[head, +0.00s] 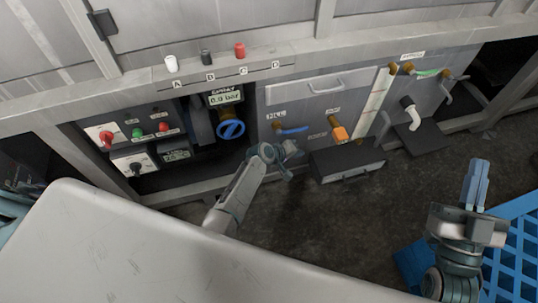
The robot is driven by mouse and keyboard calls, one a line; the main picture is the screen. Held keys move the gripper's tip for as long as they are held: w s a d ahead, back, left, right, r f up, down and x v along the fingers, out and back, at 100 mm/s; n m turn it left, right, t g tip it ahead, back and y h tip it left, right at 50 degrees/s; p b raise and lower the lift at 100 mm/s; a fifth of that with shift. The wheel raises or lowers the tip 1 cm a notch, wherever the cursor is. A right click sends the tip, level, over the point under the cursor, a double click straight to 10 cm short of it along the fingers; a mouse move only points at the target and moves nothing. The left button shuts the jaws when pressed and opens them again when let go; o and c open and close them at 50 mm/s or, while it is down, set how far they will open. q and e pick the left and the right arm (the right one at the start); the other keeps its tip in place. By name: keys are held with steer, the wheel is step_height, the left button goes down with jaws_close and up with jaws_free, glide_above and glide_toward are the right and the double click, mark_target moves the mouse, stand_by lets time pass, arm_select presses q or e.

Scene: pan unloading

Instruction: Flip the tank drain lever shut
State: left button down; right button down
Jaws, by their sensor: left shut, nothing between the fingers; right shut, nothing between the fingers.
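A panel in the head view carries a blue lever (292,130), lying roughly level on a brass fitting, and an orange lever (340,132) to its right, pointing downward. The small labels by them are too blurred to read, so I cannot tell which is the tank drain lever. My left gripper (290,150) is shut and empty, just below the blue lever in the picture; whether it touches the lever cannot be told. My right gripper (474,182) is shut and empty at the right, well away from both levers.
A dark tray (347,162) juts out below the orange lever. A blue round valve (231,129) and a switch box (134,130) are to the left. A white spout (410,112) is to the right. A blue crate (520,235) stands by my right arm.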

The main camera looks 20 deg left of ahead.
stand_by(0.3)
